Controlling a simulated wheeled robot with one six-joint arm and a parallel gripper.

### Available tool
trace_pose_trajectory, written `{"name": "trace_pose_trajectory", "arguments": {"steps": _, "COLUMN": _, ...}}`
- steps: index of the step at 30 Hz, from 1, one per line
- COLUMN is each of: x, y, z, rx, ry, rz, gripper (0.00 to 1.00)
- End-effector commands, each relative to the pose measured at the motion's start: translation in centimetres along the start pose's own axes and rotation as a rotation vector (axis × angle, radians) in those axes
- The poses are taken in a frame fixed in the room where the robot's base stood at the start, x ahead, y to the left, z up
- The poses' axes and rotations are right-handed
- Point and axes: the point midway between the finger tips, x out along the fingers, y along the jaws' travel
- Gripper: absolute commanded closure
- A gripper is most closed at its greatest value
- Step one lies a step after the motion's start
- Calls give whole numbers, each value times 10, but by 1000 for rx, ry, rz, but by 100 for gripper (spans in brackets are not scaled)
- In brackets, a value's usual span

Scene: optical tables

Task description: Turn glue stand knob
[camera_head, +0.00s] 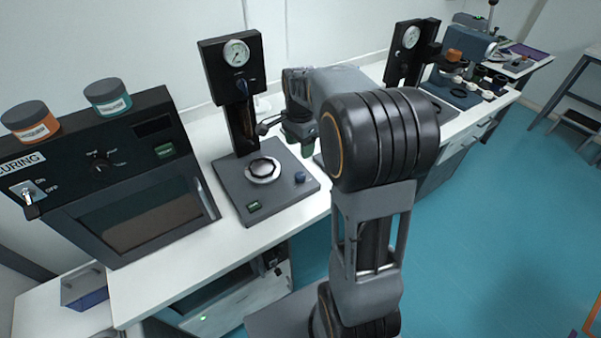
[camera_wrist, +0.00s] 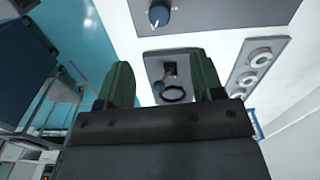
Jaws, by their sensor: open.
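A black stand with a white round gauge (camera_head: 236,53) rises from a grey base (camera_head: 235,186) on the bench in the head view. A blue knob (camera_head: 242,87) is on its face below the gauge, and another blue knob (camera_head: 300,177) is on its base. The wrist view shows a blue knob (camera_wrist: 158,14) with tick marks on a grey panel, at the top edge. I cannot tell which knob this is. My gripper (camera_wrist: 163,78) is open, with two green fingers apart and nothing between them. The knob shows beyond the fingers, apart from them. My arm partly hides the gripper in the head view.
A black curing box (camera_head: 130,125) with two jars stands left of the stand. A second gauge stand (camera_head: 405,52) is farther right, near a blue tray (camera_head: 462,92) with small parts. A plate with several rings (camera_wrist: 258,65) lies right of the fingers. Open floor is at right.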

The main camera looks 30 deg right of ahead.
Motion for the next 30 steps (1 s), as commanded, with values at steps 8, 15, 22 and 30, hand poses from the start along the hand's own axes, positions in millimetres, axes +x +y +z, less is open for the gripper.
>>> {"name": "trace_pose_trajectory", "arguments": {"steps": 8, "x": 54, "y": 2, "z": 0, "rx": 0, "ry": -2, "rz": 5, "gripper": 39}}
{"name": "trace_pose_trajectory", "arguments": {"steps": 15, "x": 94, "y": 2, "z": 0, "rx": 0, "ry": -2, "rz": 4, "gripper": 39}}
{"name": "trace_pose_trajectory", "arguments": {"steps": 22, "x": 115, "y": 1, "z": 0, "rx": -1, "ry": -1, "rz": 2, "gripper": 39}}
{"name": "trace_pose_trajectory", "arguments": {"steps": 30, "x": 121, "y": 1, "z": 0, "rx": -1, "ry": 0, "rz": 0, "gripper": 39}}
